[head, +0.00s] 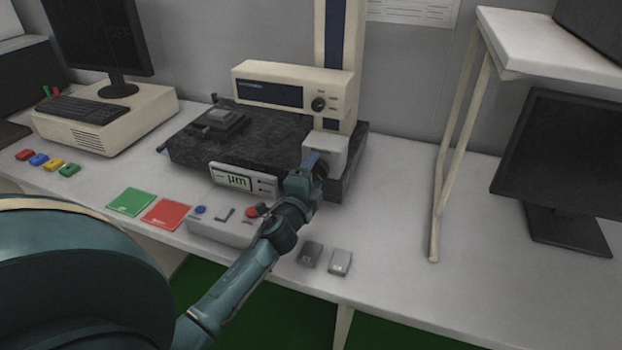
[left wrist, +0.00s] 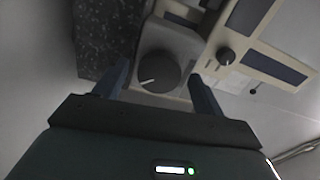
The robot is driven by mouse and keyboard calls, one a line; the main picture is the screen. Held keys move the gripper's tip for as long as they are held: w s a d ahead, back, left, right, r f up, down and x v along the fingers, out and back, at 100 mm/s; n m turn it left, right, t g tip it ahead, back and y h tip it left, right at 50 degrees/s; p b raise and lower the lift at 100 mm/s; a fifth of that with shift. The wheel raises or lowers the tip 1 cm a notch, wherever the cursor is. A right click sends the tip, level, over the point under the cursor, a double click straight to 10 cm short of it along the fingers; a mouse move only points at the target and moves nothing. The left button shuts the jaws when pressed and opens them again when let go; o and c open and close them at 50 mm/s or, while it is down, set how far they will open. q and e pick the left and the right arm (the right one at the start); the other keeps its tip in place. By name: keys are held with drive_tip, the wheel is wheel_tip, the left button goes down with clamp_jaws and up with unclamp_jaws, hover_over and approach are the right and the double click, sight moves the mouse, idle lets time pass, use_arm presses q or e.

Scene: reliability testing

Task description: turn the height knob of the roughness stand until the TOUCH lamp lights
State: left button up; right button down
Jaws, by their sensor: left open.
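The roughness stand has a dark granite base (head: 205,150), a cream column (head: 352,50) and a grey block (head: 328,147) at the base's right front. The height knob (left wrist: 158,72) is a large dark round knob on that block, with a white line pointing to the lower left in the left wrist view. My left gripper (head: 309,163) is at the block's front. In the left wrist view its open fingers (left wrist: 159,74) appear on either side of the knob; I cannot tell whether they touch it. I cannot make out the TOUCH lamp. My right gripper is not in view.
A cream unit (head: 290,72) with a dark panel and small knob (head: 318,103) sits above the base. A button box (head: 222,228) and a display reading µm (head: 238,179) lie near my left forearm.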

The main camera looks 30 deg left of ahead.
use_arm(q)
drive_tip(key=b+v, duration=0.1)
drive_tip(key=v, duration=1.2)
idle(0.9)
drive_tip(key=w+a+n, duration=0.1)
drive_tip(key=w+n, duration=0.3)
drive_tip(key=w+a+n, duration=0.1)
drive_tip(key=w+n, duration=0.4)
drive_tip(key=w+a+n, duration=0.1)
drive_tip(key=w+n, duration=0.3)
drive_tip(key=shift+w+r+n+p, duration=0.15)
drive_tip(key=shift+w+n+p, duration=0.15)
drive_tip(key=shift+w+p, duration=0.1)
drive_tip(key=shift+d, duration=0.1)
drive_tip(key=shift+c, duration=0.4)
drive_tip(key=c, duration=0.9)
